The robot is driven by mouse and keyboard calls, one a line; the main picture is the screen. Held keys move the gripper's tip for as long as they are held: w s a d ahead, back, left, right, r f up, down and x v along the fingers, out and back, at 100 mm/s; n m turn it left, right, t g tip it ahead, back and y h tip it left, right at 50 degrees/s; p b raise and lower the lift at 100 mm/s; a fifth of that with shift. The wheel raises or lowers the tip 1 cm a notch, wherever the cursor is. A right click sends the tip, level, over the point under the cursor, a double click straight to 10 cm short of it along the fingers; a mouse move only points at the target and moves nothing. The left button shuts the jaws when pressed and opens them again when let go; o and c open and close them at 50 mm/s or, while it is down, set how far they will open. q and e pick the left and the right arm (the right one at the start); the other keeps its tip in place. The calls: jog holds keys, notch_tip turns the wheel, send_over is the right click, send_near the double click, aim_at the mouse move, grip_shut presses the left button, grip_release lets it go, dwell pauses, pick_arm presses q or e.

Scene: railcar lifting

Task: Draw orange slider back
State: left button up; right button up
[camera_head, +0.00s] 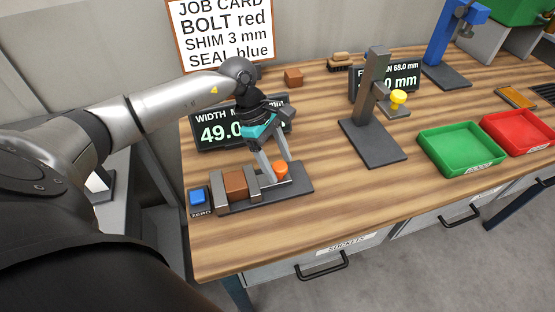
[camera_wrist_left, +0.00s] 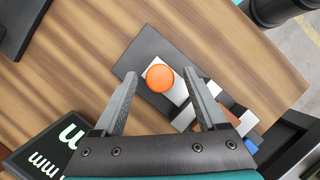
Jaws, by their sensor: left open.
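The orange slider knob (camera_head: 281,169) stands on the right part of a dark measuring fixture (camera_head: 300,183) near the table's left front. A brown block (camera_head: 235,184) sits to its left, between grey jaws of the fixture. My left gripper (camera_head: 278,175) comes down from above, its fingers open around or close beside the orange knob. In the left wrist view the orange knob (camera_wrist_left: 159,77) shows between the open fingertips (camera_wrist_left: 160,76), with a gap on each side. Whether the fingers touch it I cannot tell. My right gripper is in neither view.
A blue ZERO button (camera_head: 198,198) is left of the fixture. A width display (camera_head: 222,128) stands behind it, partly hidden by my gripper. A grey stand with a yellow knob (camera_head: 398,97) and a green tray (camera_head: 462,147) are to the right. Table front is clear.

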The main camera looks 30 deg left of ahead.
pick_arm(q)
grip_shut()
dwell(0.4)
jog(key=shift+r, duration=0.1)
dwell(0.8)
